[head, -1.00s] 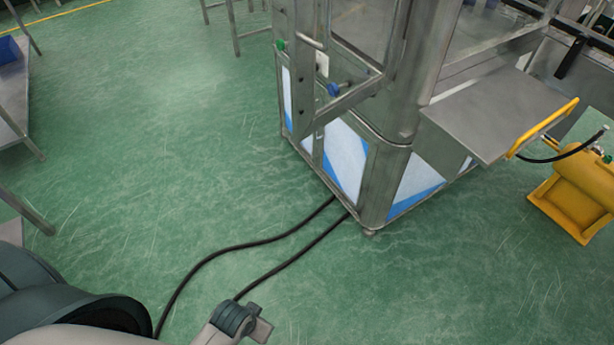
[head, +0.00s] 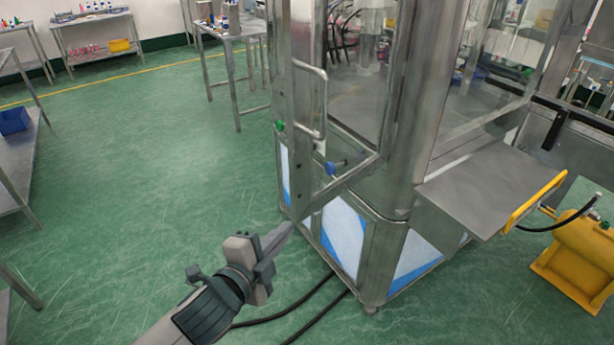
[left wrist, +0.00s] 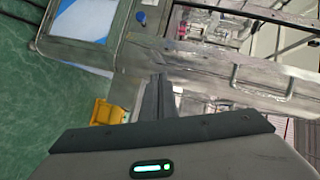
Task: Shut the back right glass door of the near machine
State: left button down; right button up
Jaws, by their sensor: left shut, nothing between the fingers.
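The near machine (head: 405,150) is a steel cabinet with glazed upper sides and white and blue lower panels. A steel-framed glass door (head: 340,183) on its left side stands swung outward, with a bar handle (head: 323,100) on its outer upright. I cannot tell for sure that it is the back right one. My left gripper (head: 284,236) is shut and empty, just left of and below the door's lower outer corner in the picture; I see no clear contact. In the left wrist view its fingers (left wrist: 158,96) point toward a steel frame with a bar handle (left wrist: 236,76). My right gripper is out of view.
A steel shelf (head: 490,185) with a yellow handle juts from the machine's right, near a yellow tank (head: 580,255). Black cables (head: 315,305) lie on the floor. Green floor (head: 150,180) is free to the left. Tables (head: 235,30) stand behind.

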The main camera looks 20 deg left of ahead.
pick_arm(q)
notch_tip(320, 180, up, 7)
jog(key=w+d+m+t+h, duration=0.1)
jog(key=d+m+t+h, duration=0.1)
jog(key=m, duration=0.2)
jog(key=shift+w+r+m+h, duration=0.2)
jog(key=shift+w+m+h, duration=0.1)
jog(key=shift+w+m, duration=0.1)
jog(key=shift+w, duration=0.1)
